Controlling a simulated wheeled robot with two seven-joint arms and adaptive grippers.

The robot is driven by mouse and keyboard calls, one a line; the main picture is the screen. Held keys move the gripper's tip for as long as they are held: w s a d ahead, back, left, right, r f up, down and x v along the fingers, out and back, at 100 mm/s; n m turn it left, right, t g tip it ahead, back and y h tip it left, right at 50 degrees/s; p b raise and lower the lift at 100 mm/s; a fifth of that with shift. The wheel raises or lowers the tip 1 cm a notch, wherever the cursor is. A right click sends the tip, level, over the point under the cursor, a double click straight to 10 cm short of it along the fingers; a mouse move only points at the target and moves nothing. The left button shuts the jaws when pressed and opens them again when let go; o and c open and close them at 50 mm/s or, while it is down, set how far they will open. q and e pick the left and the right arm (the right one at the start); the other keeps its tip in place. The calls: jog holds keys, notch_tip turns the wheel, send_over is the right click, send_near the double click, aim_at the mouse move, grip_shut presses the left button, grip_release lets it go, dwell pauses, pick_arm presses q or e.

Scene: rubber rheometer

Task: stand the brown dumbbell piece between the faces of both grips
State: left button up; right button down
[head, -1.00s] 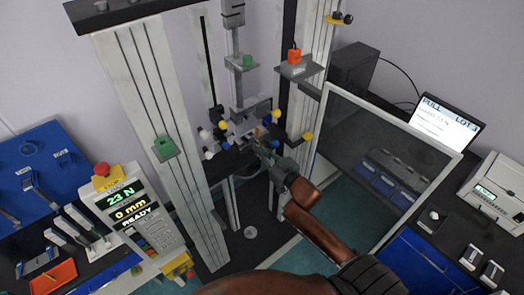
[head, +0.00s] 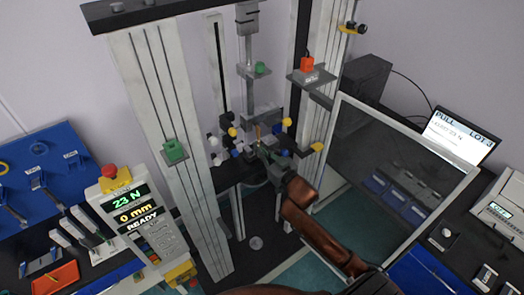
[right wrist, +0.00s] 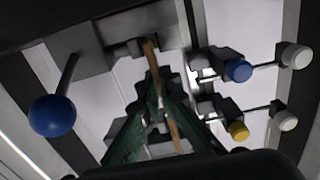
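The brown dumbbell piece (right wrist: 150,60) shows in the right wrist view as a thin strip running up between the green fingers of my right gripper (right wrist: 158,85). The fingers appear closed around it. Its upper end is near a grey grip block (right wrist: 85,48) with a blue ball handle. In the head view, the piece (head: 257,132) is a small upright brown sliver among the grips (head: 268,126), above my right gripper (head: 260,150). The views do not show whether the piece is squarely between both pairs of faces. My left gripper is not in view.
Knobs in blue (right wrist: 238,71), yellow (right wrist: 238,131) and white (right wrist: 296,56) stick out close to my right gripper. White machine columns (head: 165,110) stand around the grips. A clear guard door (head: 395,165) is open at right.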

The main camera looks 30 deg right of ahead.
jog(key=shift+w+a, duration=0.2)
jog(key=shift+w, duration=1.8)
jog(key=shift+f, duration=0.25)
jog(key=c, duration=2.1)
grip_release()
jog(key=shift+s, duration=0.2)
jog(key=s, duration=0.7)
jog(key=s+d, duration=0.1)
jog(key=s, duration=0.3)
jog(key=shift+s, duration=0.25)
